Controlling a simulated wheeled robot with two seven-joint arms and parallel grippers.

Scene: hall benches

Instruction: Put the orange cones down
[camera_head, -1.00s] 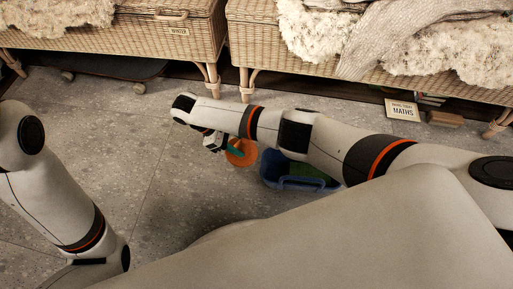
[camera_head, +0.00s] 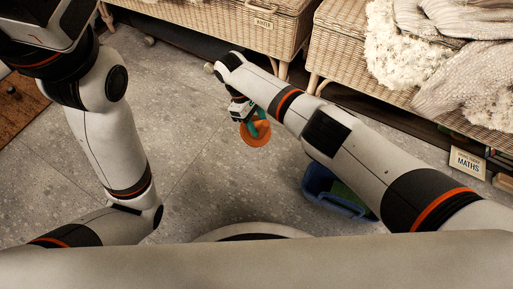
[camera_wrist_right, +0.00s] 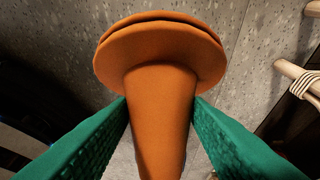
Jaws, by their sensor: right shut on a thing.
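Two orange cones (camera_wrist_right: 160,55), one nested in the other as their doubled flat rims show, are in the right wrist view. My right gripper (camera_wrist_right: 160,108) is shut on them, with a green ridged finger on each side of the body below the rims. The cones' lower end runs out of that view. In the head view the cones (camera_head: 257,138) hang under my right gripper (camera_head: 250,117), rims over the grey floor; I cannot tell whether they touch it. My left arm is at the left, and its gripper is not in view.
A blue bin (camera_head: 335,192) with something green inside stands on the floor, partly behind my right arm. Wicker benches (camera_head: 225,28) with throws line the back. A MATHS sign (camera_head: 466,163) is at the right, a brown mat (camera_head: 22,108) at the left. Floor (camera_head: 185,150) between is clear.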

